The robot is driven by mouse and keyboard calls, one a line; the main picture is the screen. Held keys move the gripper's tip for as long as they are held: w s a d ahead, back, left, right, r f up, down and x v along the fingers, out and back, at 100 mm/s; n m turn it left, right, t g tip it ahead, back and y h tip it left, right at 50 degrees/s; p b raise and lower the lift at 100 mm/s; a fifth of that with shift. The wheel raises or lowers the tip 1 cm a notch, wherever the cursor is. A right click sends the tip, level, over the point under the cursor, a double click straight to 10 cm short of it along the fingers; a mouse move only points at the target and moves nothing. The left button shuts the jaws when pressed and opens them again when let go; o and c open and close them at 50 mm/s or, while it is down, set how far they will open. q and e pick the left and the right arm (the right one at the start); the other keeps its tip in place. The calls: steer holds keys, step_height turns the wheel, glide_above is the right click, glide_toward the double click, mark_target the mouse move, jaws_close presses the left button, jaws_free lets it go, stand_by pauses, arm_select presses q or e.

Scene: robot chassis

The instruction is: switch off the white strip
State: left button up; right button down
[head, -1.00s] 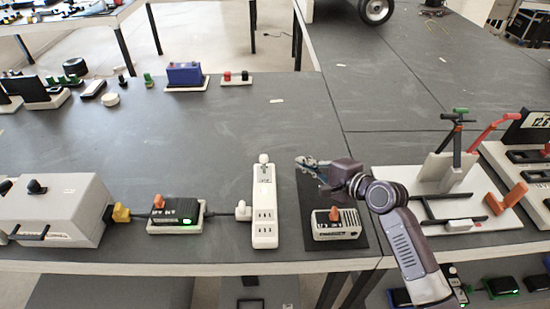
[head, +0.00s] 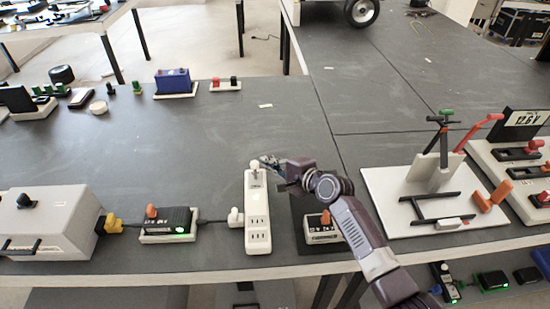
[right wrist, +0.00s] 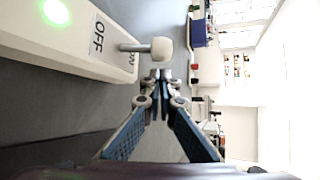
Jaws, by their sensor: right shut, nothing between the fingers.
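The white strip (head: 257,222) lies on the grey table in the head view, with outlets along it and a lever switch at its far end. In the right wrist view the strip (right wrist: 60,45) shows a lit green light (right wrist: 55,11) and OFF and ON labels. The lever's white knob (right wrist: 162,48) stands out at the ON side. My right gripper (head: 265,160) is at the strip's far end, beside the switch. In the wrist view its closed fingertips (right wrist: 161,76) are empty and very close to the knob; contact cannot be told. My left gripper is not in view.
A charger (head: 322,236) sits right of the strip, partly under my right arm. Another charger with a green light (head: 168,226) and a grey box (head: 45,222) are on the left. A white fixture board (head: 400,205) stands right. The table behind the strip is largely clear.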

steer(key=shift+s+a+r, duration=0.25)
steer(key=shift+s+a, duration=0.1)
steer(key=shift+s, duration=0.2)
steer(key=shift+f, duration=0.1)
steer(key=shift+s, duration=0.1)
